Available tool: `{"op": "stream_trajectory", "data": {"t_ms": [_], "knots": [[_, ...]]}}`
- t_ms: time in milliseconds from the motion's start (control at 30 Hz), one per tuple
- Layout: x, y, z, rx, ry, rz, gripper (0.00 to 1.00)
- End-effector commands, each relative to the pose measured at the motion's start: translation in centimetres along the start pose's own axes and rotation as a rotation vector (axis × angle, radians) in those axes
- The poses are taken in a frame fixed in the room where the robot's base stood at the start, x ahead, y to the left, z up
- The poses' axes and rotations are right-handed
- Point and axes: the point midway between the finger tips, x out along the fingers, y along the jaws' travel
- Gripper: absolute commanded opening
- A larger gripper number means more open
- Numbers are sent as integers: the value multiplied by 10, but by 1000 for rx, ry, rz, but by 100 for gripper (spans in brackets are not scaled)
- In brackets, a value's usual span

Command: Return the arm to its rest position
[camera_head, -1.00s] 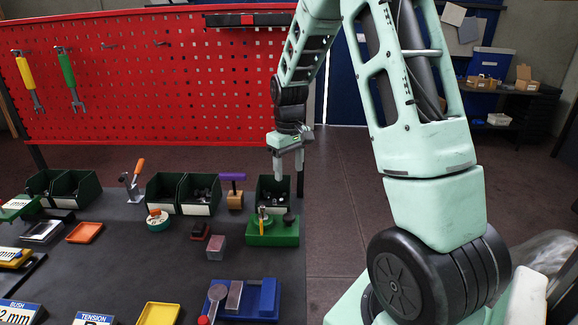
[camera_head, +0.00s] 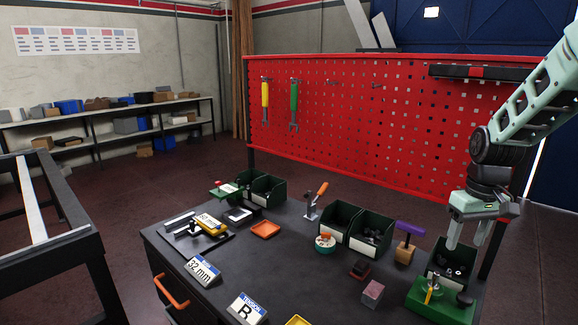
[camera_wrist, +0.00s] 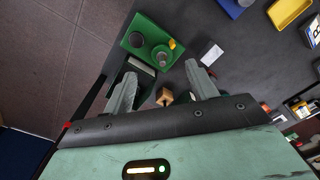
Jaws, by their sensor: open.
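My gripper (camera_head: 465,243) is at the right of the head view, pointing down with its two fingers spread and nothing between them. It hangs at the right end of the table, just above or in front of a dark green bin (camera_head: 434,272) holding small dark parts. I cannot tell the exact height. In the wrist view my gripper (camera_wrist: 160,75) also shows both fingers apart. A green block fixture (camera_head: 428,306) sits beside the bin; it shows in the wrist view too (camera_wrist: 137,29). My arm comes in from the right edge.
A red pegboard (camera_head: 340,130) with hanging tools stands behind the table (camera_head: 290,250). A purple-handled wooden tool (camera_head: 405,250), more green bins (camera_head: 345,215), an orange tray (camera_head: 265,229) and sign blocks (camera_head: 203,270) stand on it. A metal frame (camera_head: 60,235) is at the left.

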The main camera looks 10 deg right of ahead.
Motion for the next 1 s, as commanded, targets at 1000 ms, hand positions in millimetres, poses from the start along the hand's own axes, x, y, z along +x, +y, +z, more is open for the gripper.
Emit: {"op": "stream_trajectory", "data": {"t_ms": [1000], "knots": [[14, -314, 241, -666, 0, -37, 58]]}}
